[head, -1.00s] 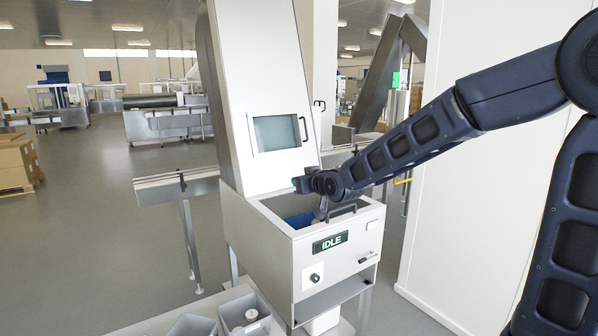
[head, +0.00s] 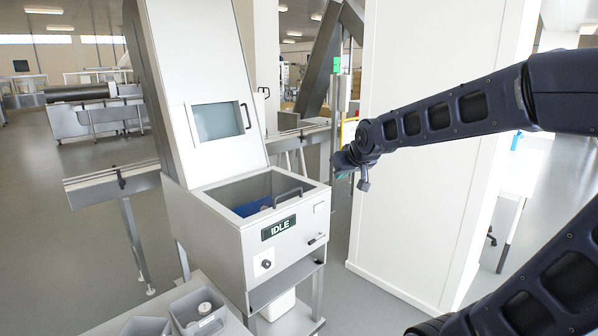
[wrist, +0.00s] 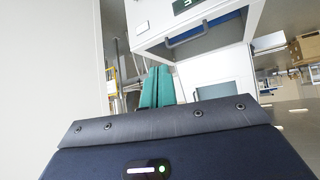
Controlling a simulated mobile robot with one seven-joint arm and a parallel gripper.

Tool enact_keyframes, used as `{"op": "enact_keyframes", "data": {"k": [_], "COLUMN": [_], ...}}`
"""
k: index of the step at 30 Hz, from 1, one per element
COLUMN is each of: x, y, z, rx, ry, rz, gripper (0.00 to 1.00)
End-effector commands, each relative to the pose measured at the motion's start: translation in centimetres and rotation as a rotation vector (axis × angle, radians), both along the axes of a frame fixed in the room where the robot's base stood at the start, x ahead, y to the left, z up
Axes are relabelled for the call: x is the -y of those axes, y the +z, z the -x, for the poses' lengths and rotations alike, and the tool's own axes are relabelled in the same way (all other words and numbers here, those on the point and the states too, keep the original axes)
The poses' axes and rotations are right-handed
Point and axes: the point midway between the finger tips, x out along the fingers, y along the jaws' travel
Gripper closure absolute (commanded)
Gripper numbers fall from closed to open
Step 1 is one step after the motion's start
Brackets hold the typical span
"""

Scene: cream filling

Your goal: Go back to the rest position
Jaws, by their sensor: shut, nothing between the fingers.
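My gripper (head: 340,172) is in the air to the right of the filling machine (head: 250,237), in front of a white wall panel, apart from both. In the wrist view its two teal fingers (wrist: 157,88) lie side by side, shut with nothing between them. The machine has an open top bin with something blue inside and a handle on its front rim. Its display (head: 278,228) reads IDLE. In the wrist view the machine's front (wrist: 195,30) shows at the top, tilted.
Grey containers (head: 197,312) stand on a surface at the lower left of the machine, one with a small round item in it. A white wall panel (head: 420,210) stands behind my arm. A conveyor (head: 110,183) is at the left. The floor at the left is clear.

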Motion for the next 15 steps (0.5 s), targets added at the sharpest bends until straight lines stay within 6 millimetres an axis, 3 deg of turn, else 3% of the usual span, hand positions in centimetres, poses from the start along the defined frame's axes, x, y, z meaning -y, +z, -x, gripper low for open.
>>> {"op": "enact_keyframes", "data": {"k": [1,6,10,15], "x": [2.5,9.4,13.0,15.5], "y": [-0.3,-2.0,-3.3,-4.4], "z": [1.3,6.7,10.9,14.8], "rx": [-0.035,-0.185,-0.291,-0.384], "ry": [-0.045,-0.182,-0.272,-0.345], "rz": [0.013,0.049,0.062,0.066], "gripper": [1.0,1.0,1.0,1.0]}}
